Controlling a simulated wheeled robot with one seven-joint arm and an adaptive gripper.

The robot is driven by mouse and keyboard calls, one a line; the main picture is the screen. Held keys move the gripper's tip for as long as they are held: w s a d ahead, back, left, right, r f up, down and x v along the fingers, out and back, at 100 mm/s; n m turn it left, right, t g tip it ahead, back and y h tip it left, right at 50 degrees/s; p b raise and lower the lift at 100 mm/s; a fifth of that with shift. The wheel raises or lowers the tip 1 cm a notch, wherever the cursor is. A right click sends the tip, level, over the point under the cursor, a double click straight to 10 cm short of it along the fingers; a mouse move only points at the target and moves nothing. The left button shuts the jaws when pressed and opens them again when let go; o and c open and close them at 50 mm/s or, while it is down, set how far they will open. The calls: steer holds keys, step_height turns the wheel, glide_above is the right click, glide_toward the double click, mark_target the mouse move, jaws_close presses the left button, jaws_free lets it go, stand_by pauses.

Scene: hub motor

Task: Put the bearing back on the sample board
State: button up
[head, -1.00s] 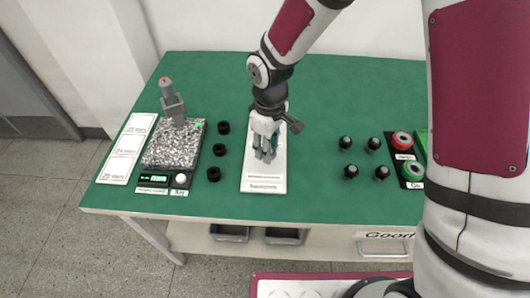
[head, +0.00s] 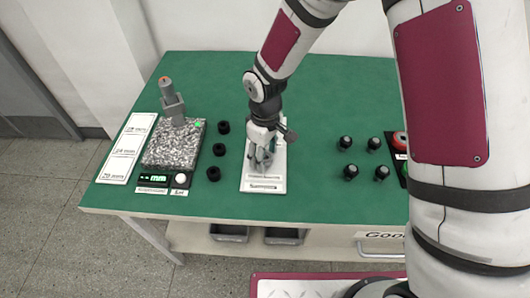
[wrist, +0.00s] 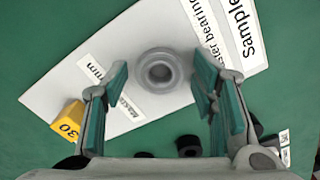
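The sample board (head: 250,182) is a white plate with printed labels on the green table, and it also shows in the wrist view (wrist: 62,92). In the head view my gripper (head: 261,160) is over the board and hides the bearing. The exact height of the fingertips above the board cannot be told.
A measuring stand with a speckled plate (head: 172,146) is at left, beside a white label strip (head: 124,148). Several black rings stand between it and the board, one being the middle ring (head: 219,150). Several black pegs (head: 346,143) stand right.

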steer(key=s+d+r+m+t, duration=0.1)
steer(key=d+r, duration=0.2)
steer(key=r, duration=0.7)
steer(key=s+d+r+m, duration=0.1)
steer(key=d+r, duration=0.2)
steer(key=r, duration=0.6)
steer(key=s+d+r+m+t, duration=0.1)
steer(key=s+d+r+m, duration=0.3)
steer(key=s+d, duration=0.3)
steer(key=s+d+r+m+t, duration=0.1)
steer(key=s+d+r+m, duration=0.4)
steer(key=s, duration=0.8)
steer(key=shift+s+d+r+t, duration=0.2)
steer(key=shift+d+r+t, duration=0.2)
steer(key=shift+d+r, duration=0.55)
steer(key=shift+d+f+p, duration=0.1)
steer(key=shift+d+p, duration=0.1)
steer(key=shift+p, duration=0.1)
steer(key=shift+r+p, duration=0.7)
steer(key=shift+r, duration=0.15)
